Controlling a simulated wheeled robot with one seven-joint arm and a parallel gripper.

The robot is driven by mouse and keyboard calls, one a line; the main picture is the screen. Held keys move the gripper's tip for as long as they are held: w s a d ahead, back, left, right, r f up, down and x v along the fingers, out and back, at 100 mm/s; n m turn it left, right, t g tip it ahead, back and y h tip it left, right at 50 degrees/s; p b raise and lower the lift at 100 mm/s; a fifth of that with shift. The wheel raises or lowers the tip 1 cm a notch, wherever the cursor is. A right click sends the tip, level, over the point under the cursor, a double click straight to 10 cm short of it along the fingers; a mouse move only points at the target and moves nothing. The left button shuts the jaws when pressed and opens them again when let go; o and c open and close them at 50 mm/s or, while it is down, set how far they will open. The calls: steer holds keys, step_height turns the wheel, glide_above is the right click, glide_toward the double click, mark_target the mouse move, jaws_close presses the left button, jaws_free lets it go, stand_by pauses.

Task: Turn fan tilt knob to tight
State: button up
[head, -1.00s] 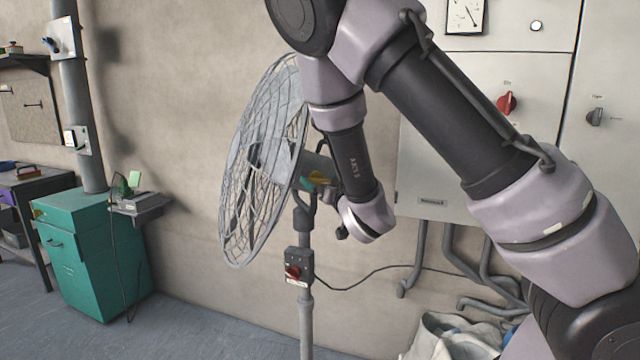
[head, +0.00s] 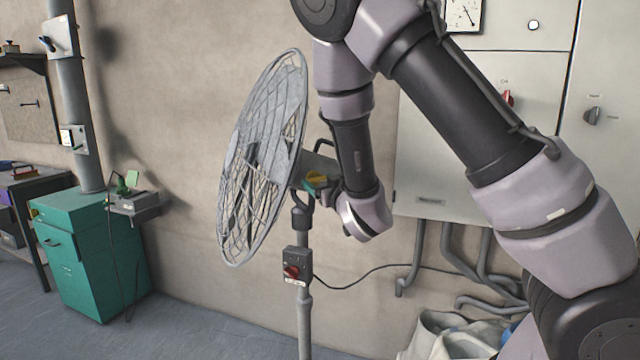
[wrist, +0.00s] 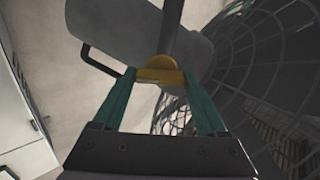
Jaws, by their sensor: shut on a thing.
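The fan (head: 262,160) stands on a grey pole in the middle of the head view, its wire cage turned to the left. Its yellow tilt knob (head: 316,178) sits behind the cage, below the motor housing. My gripper (head: 318,187) is at the knob from the right, partly hidden by my wrist. In the wrist view, the teal fingers of my gripper (wrist: 160,77) are on either side of the yellow knob (wrist: 159,71) and shut on it. The knob's markings cannot be read.
A switch box with a red knob (head: 292,268) is on the fan's pole, with a cable running right. A grey wall cabinet (head: 440,195) stands behind my arm. A teal cabinet (head: 85,262) is at the left. A pale sack (head: 450,340) lies at lower right.

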steer(key=n, duration=0.4)
steer(key=shift+n, duration=0.3)
steer(key=n, duration=0.3)
steer(key=shift+n, duration=0.4)
steer(key=n, duration=0.4)
steer(key=shift+n, duration=2.1)
steer(key=o, duration=1.3)
